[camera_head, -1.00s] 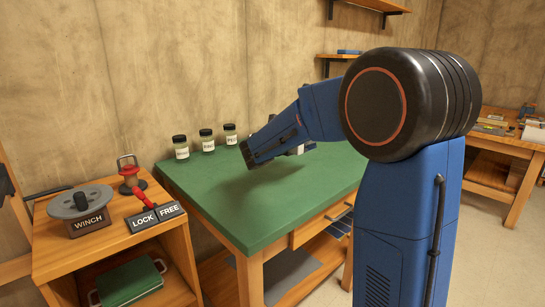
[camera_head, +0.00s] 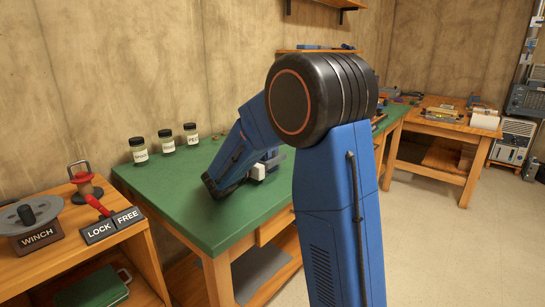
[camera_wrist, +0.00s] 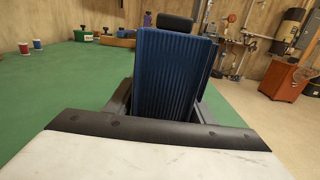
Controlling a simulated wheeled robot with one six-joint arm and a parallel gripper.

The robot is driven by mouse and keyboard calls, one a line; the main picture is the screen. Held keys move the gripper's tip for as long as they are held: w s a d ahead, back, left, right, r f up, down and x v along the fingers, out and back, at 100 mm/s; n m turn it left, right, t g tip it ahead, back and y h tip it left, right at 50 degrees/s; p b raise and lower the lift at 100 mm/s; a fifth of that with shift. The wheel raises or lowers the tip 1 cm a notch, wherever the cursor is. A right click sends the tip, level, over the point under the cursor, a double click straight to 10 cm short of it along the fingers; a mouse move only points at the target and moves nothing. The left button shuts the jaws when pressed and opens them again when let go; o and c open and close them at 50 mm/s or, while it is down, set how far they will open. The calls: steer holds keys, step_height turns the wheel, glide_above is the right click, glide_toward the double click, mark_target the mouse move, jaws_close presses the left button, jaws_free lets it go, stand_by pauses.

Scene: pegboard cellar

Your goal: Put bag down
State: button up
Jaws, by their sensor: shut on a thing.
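A dark blue, ribbed, boxy thing with a black top piece, which I take to be the bag (camera_wrist: 165,75), fills the middle of the wrist view. My gripper (camera_wrist: 163,104) is shut on it, with a dark finger on each side. The bag stands upright in the picture, over the green table top (camera_wrist: 60,80). I cannot tell whether its base touches the table. In the head view my gripper (camera_head: 272,165) shows as a small white and grey part low over the green table (camera_head: 190,205), and my arm hides most of what it holds.
Several lidded jars (camera_head: 165,141) stand at the table's back left. A winch (camera_head: 35,225) and a LOCK/FREE lever sign (camera_head: 112,225) are on a wooden stand at left. In the wrist view, spools (camera_wrist: 37,44) and a green box (camera_wrist: 84,36) stand farther back. Table is bare around the bag.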

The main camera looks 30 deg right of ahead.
steer(key=o, duration=1.2)
steer(key=shift+a, duration=0.25)
steer(key=v, duration=1.1)
steer(key=shift+s+a+r, duration=0.1)
steer(key=shift+s+a, duration=0.05)
steer(key=shift+a, duration=0.1)
